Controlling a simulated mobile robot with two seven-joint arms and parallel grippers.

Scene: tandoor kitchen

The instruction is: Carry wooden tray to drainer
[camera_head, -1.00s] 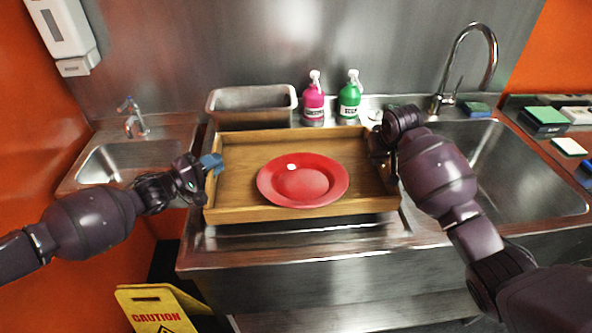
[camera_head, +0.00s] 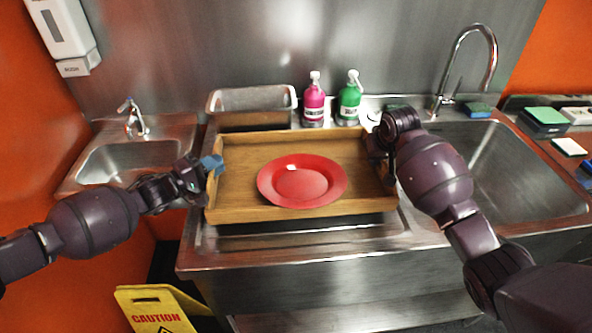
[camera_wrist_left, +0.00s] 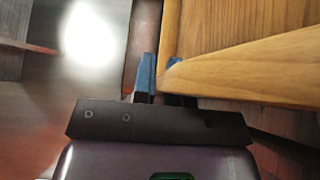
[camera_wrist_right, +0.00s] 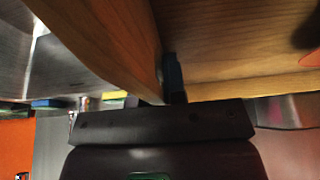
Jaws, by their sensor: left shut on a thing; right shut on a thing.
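The wooden tray (camera_head: 240,214) is over the steel drainer (camera_head: 300,243) left of the large sink, with a red plate (camera_head: 302,181) lying in it. I cannot tell whether the tray touches the drainer. My left gripper (camera_head: 212,164) is shut on the tray's left wall; its blue fingertips (camera_wrist_left: 160,68) straddle the wall in the left wrist view. My right gripper (camera_head: 380,150) is shut on the tray's right wall, its fingertips mostly hidden by the wrist in the head view. In the right wrist view, one blue fingertip (camera_wrist_right: 173,78) shows inside the tray wall.
A steel bin (camera_head: 252,102) and pink (camera_head: 314,101) and green (camera_head: 349,100) soap bottles stand behind the tray. A large sink with a tall tap (camera_head: 490,60) lies right, a small basin (camera_head: 135,160) left. A yellow caution sign (camera_head: 155,310) stands below.

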